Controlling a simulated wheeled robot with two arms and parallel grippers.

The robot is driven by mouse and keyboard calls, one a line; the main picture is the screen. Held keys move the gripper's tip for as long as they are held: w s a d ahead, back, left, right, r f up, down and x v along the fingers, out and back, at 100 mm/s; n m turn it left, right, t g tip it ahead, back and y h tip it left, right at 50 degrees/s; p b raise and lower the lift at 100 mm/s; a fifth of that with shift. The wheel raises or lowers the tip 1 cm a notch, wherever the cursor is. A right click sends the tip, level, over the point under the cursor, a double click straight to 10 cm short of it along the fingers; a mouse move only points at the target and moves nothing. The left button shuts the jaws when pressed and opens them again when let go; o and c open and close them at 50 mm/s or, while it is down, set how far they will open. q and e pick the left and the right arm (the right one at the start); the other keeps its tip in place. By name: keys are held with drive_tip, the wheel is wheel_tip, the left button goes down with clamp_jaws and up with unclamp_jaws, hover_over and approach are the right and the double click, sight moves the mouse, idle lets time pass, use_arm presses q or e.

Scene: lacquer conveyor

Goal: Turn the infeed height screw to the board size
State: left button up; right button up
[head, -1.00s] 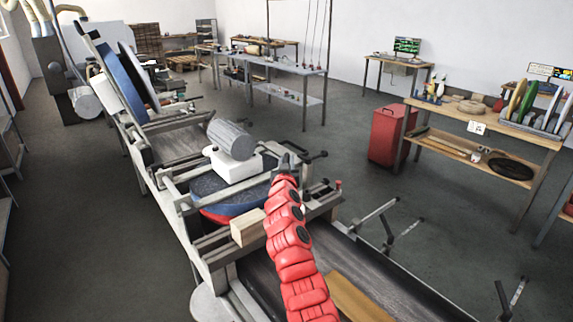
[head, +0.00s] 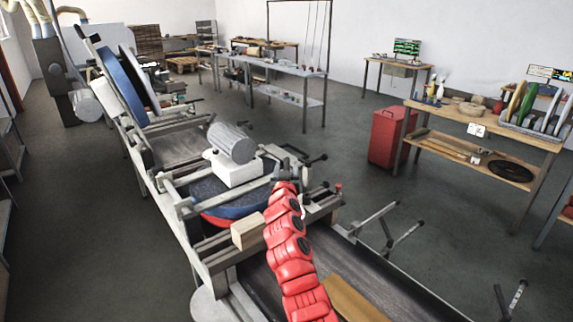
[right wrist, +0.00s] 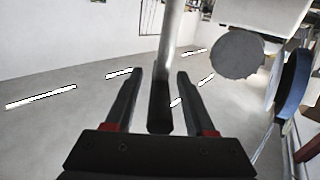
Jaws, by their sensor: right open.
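My right gripper (right wrist: 160,72) is open in the right wrist view, its two dark fingers apart. A pale metal rod (right wrist: 170,35) and a dark block or grip (right wrist: 160,108) show between the fingers; I cannot tell whether they touch. In the head view my red right arm reaches up to the conveyor machine, and its gripper is mostly hidden beyond the arm's end. A black-ended crank handle (head: 318,158), possibly the infeed height screw's, stands out just right of the arm's end. No size reading is legible. My left gripper is out of view.
The conveyor (head: 365,270) runs below my arm. A blue and red disc (head: 208,190) and a grey motor (head: 231,143) sit left of the arm's end. A wooden block (head: 247,231) lies on the frame. A red cabinet (head: 392,137) stands right; floor between is open.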

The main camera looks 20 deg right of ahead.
drive_tip(key=v, duration=1.6)
drive_tip(key=shift+b, duration=0.45)
drive_tip(key=shift+r, duration=0.1)
